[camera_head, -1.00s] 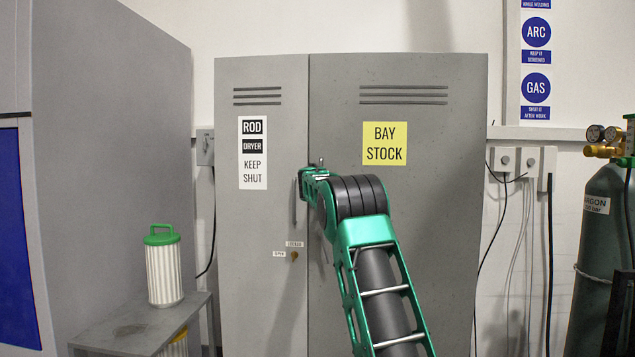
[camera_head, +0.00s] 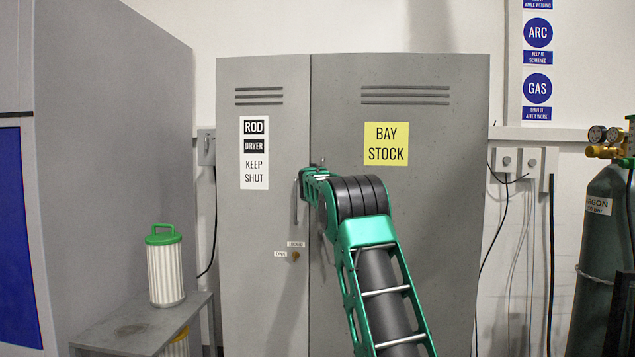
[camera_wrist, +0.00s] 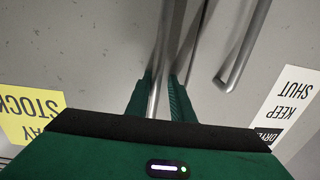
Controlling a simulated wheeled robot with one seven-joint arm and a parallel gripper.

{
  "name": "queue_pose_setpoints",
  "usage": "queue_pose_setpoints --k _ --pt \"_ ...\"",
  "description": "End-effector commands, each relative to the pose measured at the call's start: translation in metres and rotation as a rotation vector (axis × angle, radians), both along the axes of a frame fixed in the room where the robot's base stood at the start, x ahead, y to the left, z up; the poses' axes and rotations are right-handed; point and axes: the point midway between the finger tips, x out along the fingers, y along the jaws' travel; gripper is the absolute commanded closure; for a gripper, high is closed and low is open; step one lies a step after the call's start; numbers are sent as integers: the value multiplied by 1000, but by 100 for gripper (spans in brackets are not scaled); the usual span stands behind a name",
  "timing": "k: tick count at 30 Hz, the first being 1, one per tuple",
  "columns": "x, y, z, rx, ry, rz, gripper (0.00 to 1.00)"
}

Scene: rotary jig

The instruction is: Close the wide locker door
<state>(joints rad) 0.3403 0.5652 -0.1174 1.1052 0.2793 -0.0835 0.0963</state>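The wide locker door (camera_head: 425,230) is grey, with a yellow BAY STOCK label (camera_head: 386,144), and fills the right part of the locker. It looks flush, or nearly so, with the narrow door (camera_head: 240,90) to its left, along one upright seam. My gripper (camera_wrist: 161,78) is at the wide door's left edge. In the wrist view its green fingers lie on both sides of an upright metal bar handle (camera_wrist: 164,35) and look shut on it. In the head view my arm hides the fingertips and most of this handle.
The narrow door's own bar handle (camera_wrist: 243,45) stands close beside my fingers. A grey cabinet (camera_head: 115,150) and a low bench (camera_head: 140,325) with a green-topped filter canister (camera_head: 165,268) are at left. A gas cylinder (camera_head: 597,250) and hanging cables are at right.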

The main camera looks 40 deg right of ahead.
Motion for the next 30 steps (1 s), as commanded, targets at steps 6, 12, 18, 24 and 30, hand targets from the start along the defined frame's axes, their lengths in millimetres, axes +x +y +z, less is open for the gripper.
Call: queue_pose_setpoints --k 6,12,18,24,30 --pt "-8 -10 3 -10 -2 -20 71" --pt "-22 7 3 -6 -2 -15 71" --pt "-45 34 3 -5 -1 -7 71" --pt "-67 58 3 -3 -2 -3 71" --pt "-79 72 3 -3 -2 0 71"
